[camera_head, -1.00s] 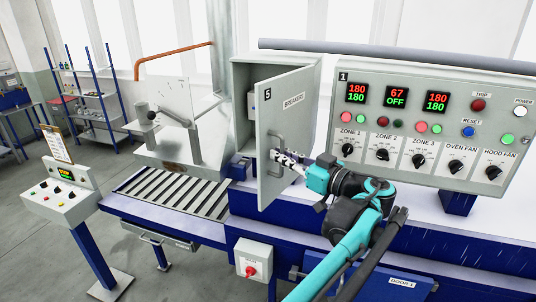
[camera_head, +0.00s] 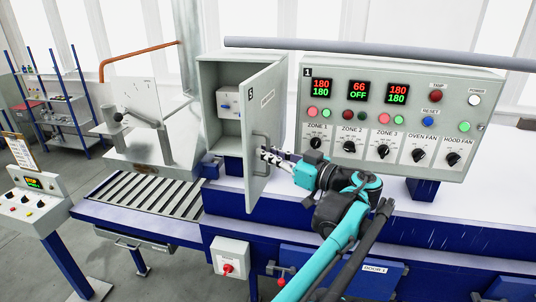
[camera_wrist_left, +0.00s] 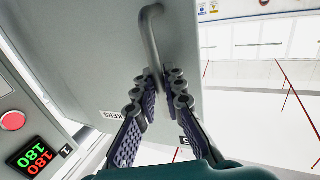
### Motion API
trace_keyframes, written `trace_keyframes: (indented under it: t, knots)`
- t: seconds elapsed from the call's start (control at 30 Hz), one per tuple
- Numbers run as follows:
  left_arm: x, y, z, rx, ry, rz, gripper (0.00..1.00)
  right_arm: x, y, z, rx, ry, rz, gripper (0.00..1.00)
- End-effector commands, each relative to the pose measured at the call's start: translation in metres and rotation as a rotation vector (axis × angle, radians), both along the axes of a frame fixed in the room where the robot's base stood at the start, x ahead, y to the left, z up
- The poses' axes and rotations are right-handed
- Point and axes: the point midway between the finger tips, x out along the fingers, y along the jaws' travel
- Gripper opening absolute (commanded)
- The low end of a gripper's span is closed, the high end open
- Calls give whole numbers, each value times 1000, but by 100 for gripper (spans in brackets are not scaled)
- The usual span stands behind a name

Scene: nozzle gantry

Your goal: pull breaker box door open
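The breaker box (camera_head: 207,75) is a grey cabinet whose door (camera_head: 264,105), marked 5, stands well open toward me, hinged on the right. Its inside shows, with a light switch unit (camera_head: 229,102). The grey door handle (camera_head: 265,145) is on the door's outer face; it also shows in the left wrist view (camera_wrist_left: 152,32). My left gripper (camera_head: 268,155) is at the lower part of the handle. In the left wrist view its fingertips (camera_wrist_left: 162,76) close in from both sides with the handle bar between them. My right gripper is not in view.
The control panel (camera_head: 400,85) with displays and knobs stands right of the door, behind my left arm. A roller conveyor (camera_head: 150,195) runs at left. A red-knobbed switch box (camera_head: 230,258) is on the front below. The floor at lower left has free room.

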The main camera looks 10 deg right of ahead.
Motion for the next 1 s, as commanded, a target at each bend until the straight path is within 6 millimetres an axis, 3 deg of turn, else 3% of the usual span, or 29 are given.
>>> trace_keyframes:
  t: [0.07,0.47,1.0]
  knots:
    - [0,0,0,0,0,0,30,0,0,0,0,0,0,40]
    - [-6,-6,0,-1,2,-1,30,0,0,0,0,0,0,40]
    - [-83,-71,0,-1,1,-1,30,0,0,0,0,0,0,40]
